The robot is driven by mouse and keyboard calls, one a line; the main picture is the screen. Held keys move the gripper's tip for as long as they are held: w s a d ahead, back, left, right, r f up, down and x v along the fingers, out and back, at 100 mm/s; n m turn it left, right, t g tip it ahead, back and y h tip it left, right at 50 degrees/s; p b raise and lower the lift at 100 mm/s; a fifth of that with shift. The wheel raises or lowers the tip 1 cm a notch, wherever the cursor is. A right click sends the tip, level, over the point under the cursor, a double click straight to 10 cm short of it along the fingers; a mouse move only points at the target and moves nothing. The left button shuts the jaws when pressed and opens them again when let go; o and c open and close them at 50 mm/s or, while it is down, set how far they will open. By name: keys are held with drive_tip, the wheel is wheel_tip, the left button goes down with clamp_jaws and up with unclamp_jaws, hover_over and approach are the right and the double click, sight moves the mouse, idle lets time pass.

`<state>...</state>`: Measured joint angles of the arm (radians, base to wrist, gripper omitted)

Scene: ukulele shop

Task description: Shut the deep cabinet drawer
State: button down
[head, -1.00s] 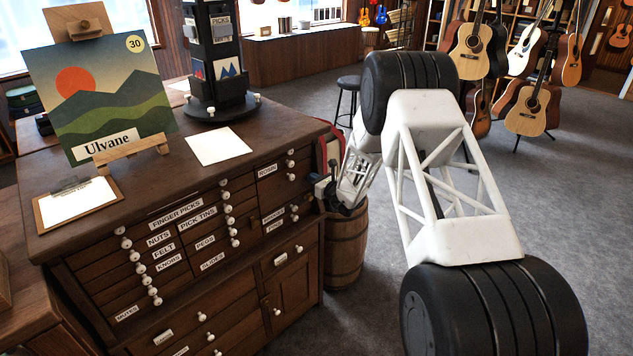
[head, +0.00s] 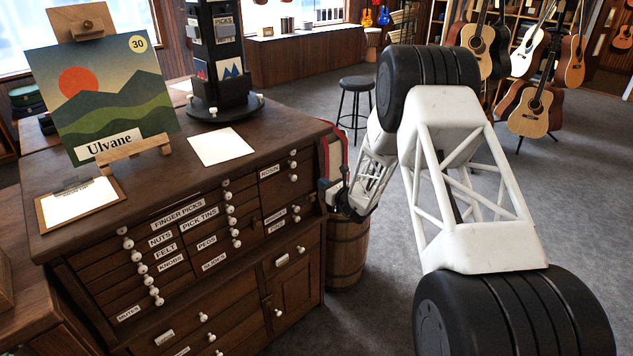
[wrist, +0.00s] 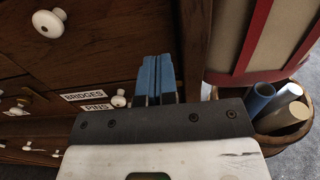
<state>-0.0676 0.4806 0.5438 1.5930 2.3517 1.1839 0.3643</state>
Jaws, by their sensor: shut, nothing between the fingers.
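The dark wooden cabinet (head: 95,215) stands at left in the head view, with many labelled drawers and white knobs. The drawer fronts look close to flush; I cannot tell for sure which one is the deep drawer or whether it stands slightly out. My gripper (head: 326,190) is at the cabinet's right front corner. In the wrist view its blue fingers (wrist: 156,75) are together, empty, beside the small drawers labelled BRIDGES (wrist: 84,96) and PINS (wrist: 97,107). A larger drawer front with a white knob (wrist: 48,23) is at upper left there.
A wooden barrel (head: 347,250) stands right of the cabinet, close to my gripper; rolled tubes (wrist: 275,108) show there in the wrist view. A picture (head: 105,95), a clipboard (head: 80,203) and a display stand (head: 222,105) are on the cabinet top. Grey floor (head: 375,300) is clear in front.

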drive_tip(key=v, duration=0.9)
drive_tip(key=shift+s+d, duration=0.15)
drive_tip(key=shift+d, duration=0.05)
drive_tip(key=s+a+r+n+g, duration=0.3)
drive_tip(key=s+r+n+g, duration=1)
drive_tip(key=s+r, duration=1.1)
drive_tip(key=s+d+r+n+t+h, duration=0.1)
drive_tip(key=s+d+n+h, duration=0.3)
drive_tip(key=s, duration=0.7)
drive_tip(key=s+d+r+n+t+h, duration=0.1)
drive_tip(key=s+d+r+n+h, duration=0.2)
drive_tip(key=s, duration=0.9)
drive_tip(key=s+d+r+n+h, duration=0.2)
drive_tip(key=s+d+n+h, duration=0.4)
drive_tip(key=s, duration=0.5)
drive_tip(key=shift+s+d+n+t, duration=0.3)
drive_tip(key=shift+d+n+t, duration=0.1)
drive_tip(key=shift+d, duration=0.45)
